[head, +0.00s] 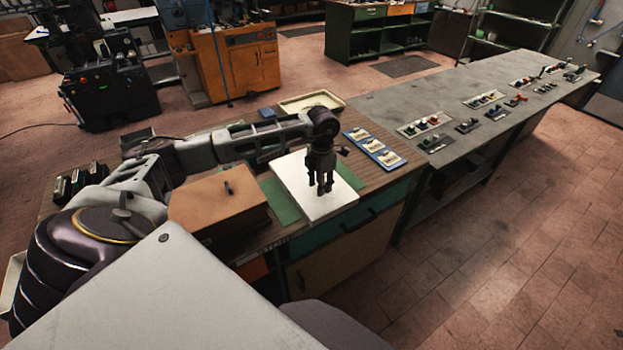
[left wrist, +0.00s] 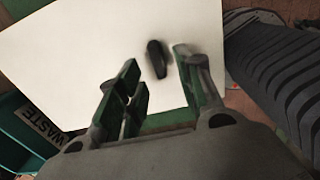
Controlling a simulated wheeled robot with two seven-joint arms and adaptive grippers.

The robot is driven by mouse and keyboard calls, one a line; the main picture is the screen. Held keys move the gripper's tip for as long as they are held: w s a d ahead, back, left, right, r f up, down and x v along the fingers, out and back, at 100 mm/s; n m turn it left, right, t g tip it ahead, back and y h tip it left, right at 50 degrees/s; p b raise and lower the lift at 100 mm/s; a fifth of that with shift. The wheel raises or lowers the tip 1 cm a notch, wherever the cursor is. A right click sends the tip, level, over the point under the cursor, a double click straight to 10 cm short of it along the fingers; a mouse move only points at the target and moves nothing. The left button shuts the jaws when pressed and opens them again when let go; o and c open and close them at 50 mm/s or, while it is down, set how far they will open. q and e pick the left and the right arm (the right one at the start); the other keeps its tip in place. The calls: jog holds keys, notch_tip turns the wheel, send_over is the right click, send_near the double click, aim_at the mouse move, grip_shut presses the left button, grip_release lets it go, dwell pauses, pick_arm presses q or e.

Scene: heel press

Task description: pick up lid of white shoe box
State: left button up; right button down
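The white shoe box (head: 293,190) sits on a green mat (head: 285,205) on the workbench, its pale flat lid facing up. In the left wrist view the lid (left wrist: 70,55) fills most of the picture and has a dark, elongated handle (left wrist: 157,58). My left gripper (head: 324,188) points down over the lid, and in the head view it hides the handle. In the left wrist view its green-padded fingers (left wrist: 157,80) are apart, with the handle seen beyond and between their tips. Nothing is held. My right gripper is not in view.
A brown box (head: 215,205) with a dark handle stands left of the white one. A blue board with cards (head: 375,150) lies to the right, and a cream tray (head: 312,102) behind. A "WASTE" label (left wrist: 40,125) shows in the left wrist view.

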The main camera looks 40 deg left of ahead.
pick_arm(q)
jog(key=shift+f, duration=0.95)
grip_shut()
